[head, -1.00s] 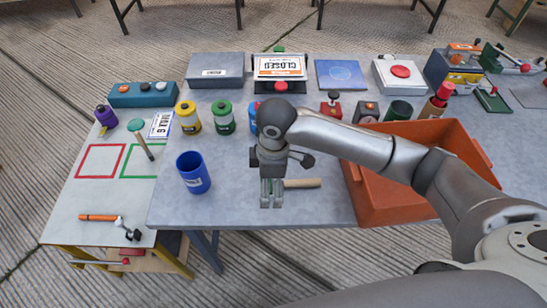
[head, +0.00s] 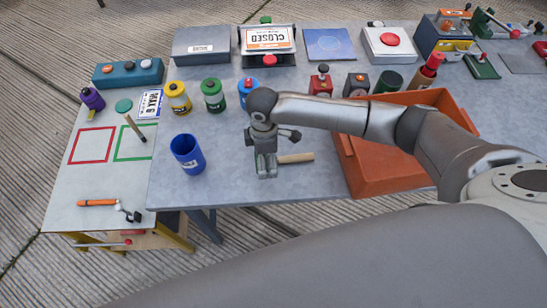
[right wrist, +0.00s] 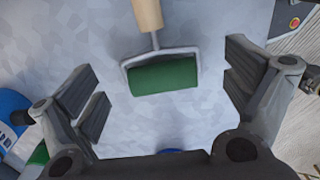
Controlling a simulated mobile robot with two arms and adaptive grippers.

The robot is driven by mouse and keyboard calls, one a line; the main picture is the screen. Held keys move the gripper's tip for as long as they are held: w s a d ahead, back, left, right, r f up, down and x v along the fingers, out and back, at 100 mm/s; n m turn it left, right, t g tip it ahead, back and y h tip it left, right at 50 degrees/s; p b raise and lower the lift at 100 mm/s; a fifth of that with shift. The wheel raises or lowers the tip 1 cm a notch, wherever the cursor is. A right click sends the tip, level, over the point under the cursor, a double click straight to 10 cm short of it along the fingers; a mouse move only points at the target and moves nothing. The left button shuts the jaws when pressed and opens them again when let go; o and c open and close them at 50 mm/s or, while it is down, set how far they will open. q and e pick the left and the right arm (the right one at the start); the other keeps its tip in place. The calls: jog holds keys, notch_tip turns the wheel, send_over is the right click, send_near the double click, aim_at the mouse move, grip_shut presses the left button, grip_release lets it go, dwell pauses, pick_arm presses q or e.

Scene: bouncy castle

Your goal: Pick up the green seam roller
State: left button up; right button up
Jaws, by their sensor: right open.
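The green seam roller (right wrist: 163,77) lies on the grey table, with a green cylinder in a grey metal frame and a pale wooden handle. In the head view only its handle (head: 295,158) shows clearly, and my right gripper hides its head. My right gripper (head: 266,172) points down over the roller. In the right wrist view its fingers (right wrist: 165,95) are wide apart, one on each side of the green cylinder, touching nothing that I can see. My left gripper is not in view.
A blue cup (head: 187,153) stands left of the gripper, and an orange bin (head: 375,178) is to the right. Several jars, boxes and devices line the back. A green-topped tool with a wooden handle (head: 135,126) lies on the left table. The table's front edge is close.

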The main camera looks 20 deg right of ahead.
jog(key=shift+f, duration=0.6)
jog(key=c, duration=1.2)
jog(key=shift+r, duration=0.2)
jog(key=shift+c, duration=0.2)
